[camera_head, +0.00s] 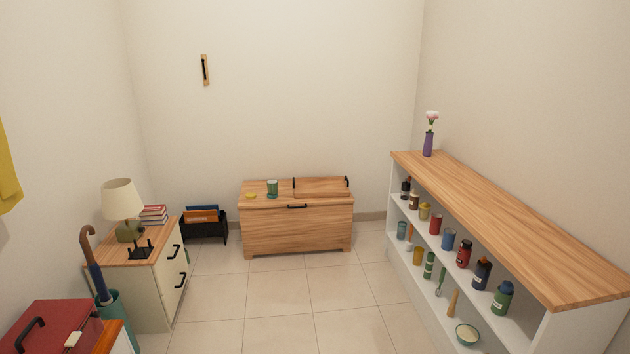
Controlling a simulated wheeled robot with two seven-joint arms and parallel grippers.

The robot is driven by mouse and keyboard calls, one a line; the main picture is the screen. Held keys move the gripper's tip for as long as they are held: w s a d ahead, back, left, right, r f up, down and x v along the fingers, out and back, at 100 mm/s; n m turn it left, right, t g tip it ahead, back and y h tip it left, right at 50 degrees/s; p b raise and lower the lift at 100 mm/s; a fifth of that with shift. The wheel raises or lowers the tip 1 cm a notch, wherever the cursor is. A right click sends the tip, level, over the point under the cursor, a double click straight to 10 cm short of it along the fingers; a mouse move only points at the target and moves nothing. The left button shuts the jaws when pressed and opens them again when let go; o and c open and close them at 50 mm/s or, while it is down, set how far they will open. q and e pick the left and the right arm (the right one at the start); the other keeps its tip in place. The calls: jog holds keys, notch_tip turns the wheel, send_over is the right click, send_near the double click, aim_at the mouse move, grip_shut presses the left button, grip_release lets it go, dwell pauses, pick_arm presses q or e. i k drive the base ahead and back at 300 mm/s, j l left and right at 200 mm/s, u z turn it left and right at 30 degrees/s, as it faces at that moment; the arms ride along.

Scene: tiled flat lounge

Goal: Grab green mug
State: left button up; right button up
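A green mug (272,186) stands upright on top of the wooden chest (297,230) against the back wall. A teal cup (401,230) stands on the lower shelf of the unit at the right. Neither of my grippers shows in the head view.
A shelf unit (500,215) with several bottles and cups runs along the right. A cabinet (165,270) with a lamp (123,201), an umbrella stand (117,325) and a red case (58,330) are at the left. The tiled floor (285,300) between is clear.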

aim_at(272, 185)
jog(key=i, duration=2.15)
